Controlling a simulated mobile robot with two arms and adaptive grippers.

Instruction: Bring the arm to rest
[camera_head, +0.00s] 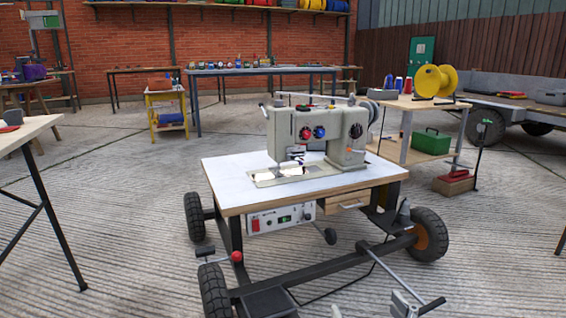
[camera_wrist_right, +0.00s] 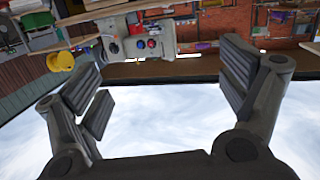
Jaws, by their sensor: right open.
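My right gripper (camera_wrist_right: 163,78) shows in the right wrist view, with its dark ridged fingers spread wide on both sides and nothing between them. That view is upside down, with cloudy sky in the lower part. The grey sewing machine (camera_head: 312,130) stands on a white-topped wheeled cart (camera_head: 228,180) in the head view. The machine also shows inverted beyond the fingers in the right wrist view (camera_wrist_right: 135,42), apart from them. No gripper can be made out clearly in the head view. My left gripper is in neither view.
A shelf table (camera_head: 405,104) with a yellow spool (camera_head: 435,80) and a green toolbox (camera_head: 430,141) stands right of the cart. A trailer (camera_head: 520,110) is behind it. A table (camera_head: 22,133) edges in at left. Workbenches line the brick wall. Concrete floor is open left of the cart.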

